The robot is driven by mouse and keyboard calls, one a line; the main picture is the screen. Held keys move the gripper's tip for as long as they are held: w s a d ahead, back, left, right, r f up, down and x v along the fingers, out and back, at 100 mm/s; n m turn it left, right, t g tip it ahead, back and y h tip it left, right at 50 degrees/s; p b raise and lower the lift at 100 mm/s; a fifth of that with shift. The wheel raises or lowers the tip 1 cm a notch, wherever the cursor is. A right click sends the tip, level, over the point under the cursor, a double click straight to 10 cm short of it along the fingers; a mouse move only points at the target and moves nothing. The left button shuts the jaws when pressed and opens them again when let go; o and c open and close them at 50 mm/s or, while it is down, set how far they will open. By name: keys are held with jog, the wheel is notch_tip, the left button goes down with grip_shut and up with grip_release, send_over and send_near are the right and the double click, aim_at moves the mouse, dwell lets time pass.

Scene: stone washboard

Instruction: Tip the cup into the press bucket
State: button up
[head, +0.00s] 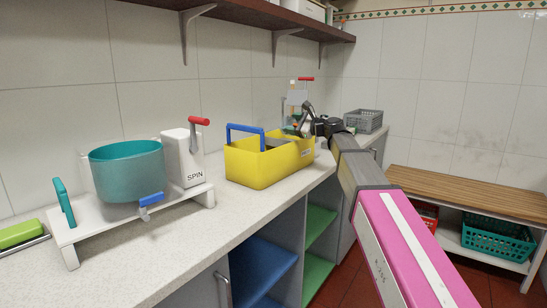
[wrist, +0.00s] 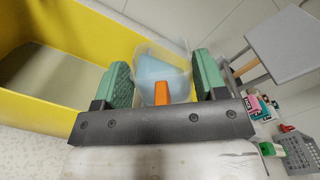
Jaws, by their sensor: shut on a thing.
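The cup (wrist: 165,62) is clear with pale blue inside and an orange part (wrist: 161,94) facing me in the wrist view. My gripper (wrist: 163,78) has green finger pads on both sides of it and is shut on it. In the head view my gripper (head: 306,122) is at the bucket's far right end, and the cup cannot be made out clearly.
A teal bucket (head: 125,172) sits in a white stand marked SPIN on the left of the counter (head: 180,245). A red-handled device (head: 299,92) stands behind my gripper. A grey crate (head: 363,120) is farther right. A dark shelf (head: 240,15) overhangs the counter.

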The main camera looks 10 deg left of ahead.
jog(key=shift+s+f+n, duration=0.15)
jog(key=shift+f+n, duration=0.1)
jog(key=shift+n, duration=0.15)
jog(key=shift+s+a+r+n+p, duration=0.15)
jog(key=shift+s+n+p, duration=0.1)
jog(key=shift+n, duration=0.6)
jog(key=shift+s+a+r+n+p, duration=0.1)
jog(key=shift+n+p, duration=0.15)
jog(key=shift+n, duration=0.55)
jog(key=shift+s+a+r+n+p, duration=0.15)
jog(key=shift+s+n+p, duration=0.1)
jog(key=shift+n, duration=0.6)
dwell(1.4)
jog(key=shift+s+a+n, duration=0.15)
jog(key=shift+s+n, duration=0.5)
jog(key=shift+n, duration=0.25)
dwell(0.5)
jog(key=shift+s+a+r+n, duration=0.1)
jog(key=shift+s+n, duration=0.1)
jog(key=shift+n, duration=0.55)
jog(key=shift+s+a+n, duration=0.1)
jog(key=shift+s+n, duration=0.05)
jog(key=shift+n, duration=0.6)
dwell(0.8)
